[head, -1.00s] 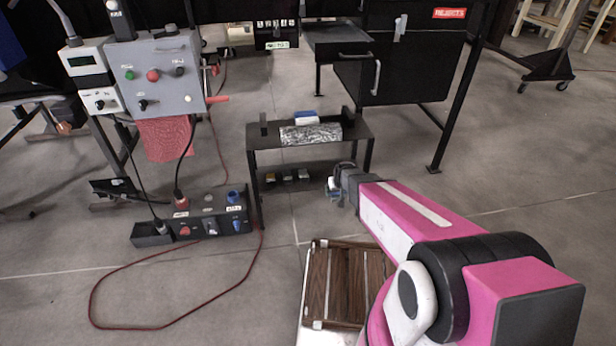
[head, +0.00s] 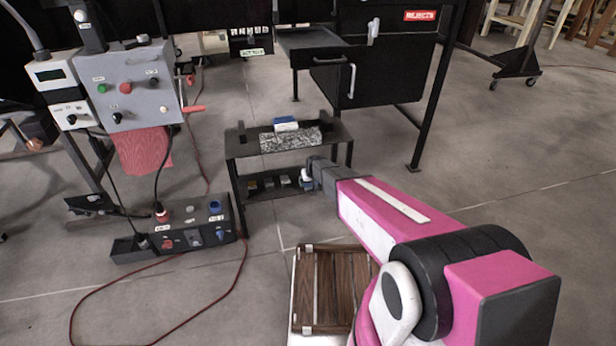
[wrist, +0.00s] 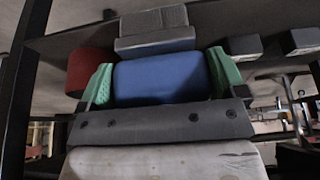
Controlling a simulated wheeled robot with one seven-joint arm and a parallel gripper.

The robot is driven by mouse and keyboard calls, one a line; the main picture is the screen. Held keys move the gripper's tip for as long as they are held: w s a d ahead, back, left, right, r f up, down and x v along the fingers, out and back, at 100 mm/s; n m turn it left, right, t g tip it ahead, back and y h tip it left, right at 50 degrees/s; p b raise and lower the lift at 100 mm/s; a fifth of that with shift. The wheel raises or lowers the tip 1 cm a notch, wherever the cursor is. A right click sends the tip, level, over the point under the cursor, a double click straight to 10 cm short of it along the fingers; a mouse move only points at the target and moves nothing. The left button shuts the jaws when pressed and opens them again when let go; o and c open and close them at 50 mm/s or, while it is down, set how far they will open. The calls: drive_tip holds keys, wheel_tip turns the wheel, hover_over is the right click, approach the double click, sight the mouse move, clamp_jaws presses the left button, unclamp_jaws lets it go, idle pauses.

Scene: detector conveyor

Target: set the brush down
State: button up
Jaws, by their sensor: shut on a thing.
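My gripper (wrist: 160,84) is shut on a blue block-like body (wrist: 160,78), which I take to be the brush. Its green fingertips press on both sides of it in the wrist view. In the head view my gripper (head: 308,178) is at the front right of the low black bench (head: 240,151), beside its lower shelf (head: 262,194). Only a small pale and bluish bit of the held thing shows there.
Several small blocks (head: 284,181) sit on the lower shelf. A blue and white block (head: 286,124) and a speckled grey slab (head: 290,140) lie on the bench top. A red round thing (wrist: 90,70) is left of the brush. A wooden slatted crate (head: 338,328) stands in front.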

drive_tip(key=w, duration=0.1)
drive_tip(key=w+a, duration=0.1)
drive_tip(key=w, duration=0.3)
drive_tip(key=shift+w+a, duration=0.2)
drive_tip(key=shift+a, duration=0.05)
drive_tip(key=shift+s+f, duration=0.2)
drive_tip(key=shift+f, duration=0.05)
drive_tip(key=shift+f, duration=0.15)
drive_tip(key=o, duration=0.6)
